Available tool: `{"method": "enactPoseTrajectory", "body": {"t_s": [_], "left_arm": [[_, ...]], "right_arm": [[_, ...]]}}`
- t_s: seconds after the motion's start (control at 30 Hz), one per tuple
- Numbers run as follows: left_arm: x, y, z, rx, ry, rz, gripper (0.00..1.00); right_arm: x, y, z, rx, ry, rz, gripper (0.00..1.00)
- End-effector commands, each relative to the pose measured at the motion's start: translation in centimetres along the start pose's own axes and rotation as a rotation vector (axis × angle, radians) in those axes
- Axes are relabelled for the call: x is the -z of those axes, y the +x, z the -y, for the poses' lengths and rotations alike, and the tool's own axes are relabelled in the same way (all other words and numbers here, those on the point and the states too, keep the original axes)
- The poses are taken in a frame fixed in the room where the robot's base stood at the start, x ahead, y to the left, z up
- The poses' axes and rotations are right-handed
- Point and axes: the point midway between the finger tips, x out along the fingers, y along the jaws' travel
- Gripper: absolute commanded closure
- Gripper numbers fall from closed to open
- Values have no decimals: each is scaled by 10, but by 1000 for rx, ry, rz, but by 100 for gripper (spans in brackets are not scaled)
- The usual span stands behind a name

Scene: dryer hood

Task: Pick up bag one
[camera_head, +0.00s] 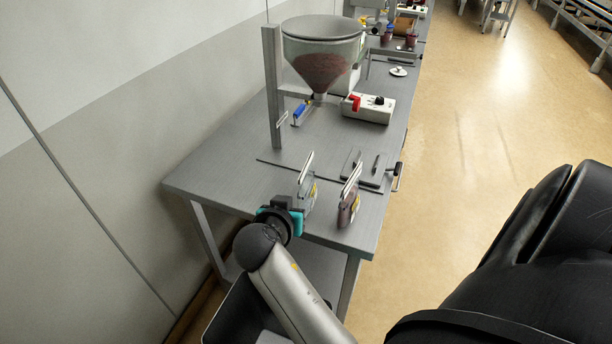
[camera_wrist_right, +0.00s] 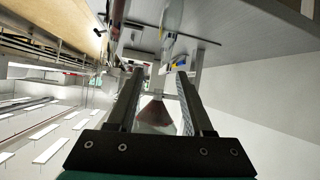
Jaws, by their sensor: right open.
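Two small bags stand on edge near the front end of the grey table (camera_head: 225,180), each with a pale strip along its top. The left bag (camera_head: 309,196) is greyish with a yellow patch. The right bag (camera_head: 347,210) is dark reddish-brown. I cannot tell which is bag one. My right gripper (camera_head: 296,212) is beside the left bag, on its near left side; its fingers are mostly hidden there. In the right wrist view the gripper (camera_wrist_right: 160,74) is open with nothing between its fingers. A bag (camera_wrist_right: 172,18) shows beyond the fingertips, near the top. My left gripper is not in view.
A hopper of reddish material (camera_head: 322,72) stands on the table beside a grey post (camera_head: 271,90). A white control box (camera_head: 368,108) and a flat grey plate device (camera_head: 364,170) lie behind the bags. A wall is at left, open floor at right.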

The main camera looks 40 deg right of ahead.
Motion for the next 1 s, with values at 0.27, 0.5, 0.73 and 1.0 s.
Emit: {"method": "enactPoseTrajectory", "body": {"t_s": [0.27, 0.5, 0.73, 1.0], "left_arm": [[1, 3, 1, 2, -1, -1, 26], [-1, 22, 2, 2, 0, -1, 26], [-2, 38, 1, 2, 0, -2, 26], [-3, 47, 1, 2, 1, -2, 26]], "right_arm": [[33, 12, 16, -37, 108, -130, 49], [39, 60, 13, -40, 109, -136, 49], [43, 98, 12, -38, 108, -133, 49], [44, 114, 12, -38, 108, -132, 49]]}}
